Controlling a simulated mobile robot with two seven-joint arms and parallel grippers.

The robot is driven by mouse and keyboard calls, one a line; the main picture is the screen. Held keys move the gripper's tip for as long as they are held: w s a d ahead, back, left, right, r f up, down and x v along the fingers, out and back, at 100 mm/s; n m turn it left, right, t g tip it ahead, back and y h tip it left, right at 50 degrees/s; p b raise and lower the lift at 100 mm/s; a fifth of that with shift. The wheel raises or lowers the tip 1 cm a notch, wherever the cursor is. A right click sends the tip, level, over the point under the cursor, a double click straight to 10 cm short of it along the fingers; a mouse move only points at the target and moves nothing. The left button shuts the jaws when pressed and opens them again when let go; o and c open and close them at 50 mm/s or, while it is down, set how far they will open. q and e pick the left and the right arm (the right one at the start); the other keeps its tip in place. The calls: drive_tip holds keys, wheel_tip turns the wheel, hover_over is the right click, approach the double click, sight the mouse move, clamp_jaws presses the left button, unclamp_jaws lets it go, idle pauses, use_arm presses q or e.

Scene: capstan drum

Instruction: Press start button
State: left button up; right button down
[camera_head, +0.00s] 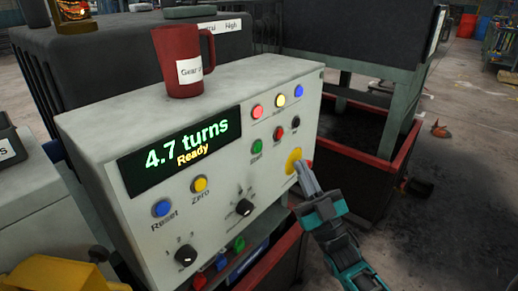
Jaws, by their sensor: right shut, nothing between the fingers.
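The grey control box (130,225) has a display (180,146) that reads "4.7 turns" and "Ready". The green start button (257,146), labelled "Start", is on its front panel, right of the display. My right gripper (306,168) is shut and empty, its fingertips at the right edge of the large yellow button (293,160), lower right of the start button. I cannot tell whether they touch it. The start button is in plain view, clear of the gripper. My left gripper is not in view.
A red mug (182,62) stands on top of the box. The panel also has a blue Reset button (161,208), a yellow Zero button (199,184), several small lamps or buttons, and black knobs (245,207). A red-edged metal frame (365,157) stands behind, to the right.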

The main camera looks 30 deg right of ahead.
sight(258, 148)
use_arm(q)
drive_tip(key=b, duration=0.1)
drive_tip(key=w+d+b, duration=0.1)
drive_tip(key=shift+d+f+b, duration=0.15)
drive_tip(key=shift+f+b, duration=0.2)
drive_tip(key=shift+b, duration=0.05)
use_arm(e)
drive_tip(key=w+a, duration=0.3)
drive_tip(key=w, duration=0.4)
drive_tip(key=shift+w, duration=0.25)
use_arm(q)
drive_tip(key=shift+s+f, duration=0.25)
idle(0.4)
use_arm(e)
drive_tip(key=shift+w+a, duration=0.1)
idle(0.5)
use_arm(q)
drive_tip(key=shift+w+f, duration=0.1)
use_arm(e)
drive_tip(key=shift+w+a, duration=0.1)
drive_tip(key=shift+w, duration=0.15)
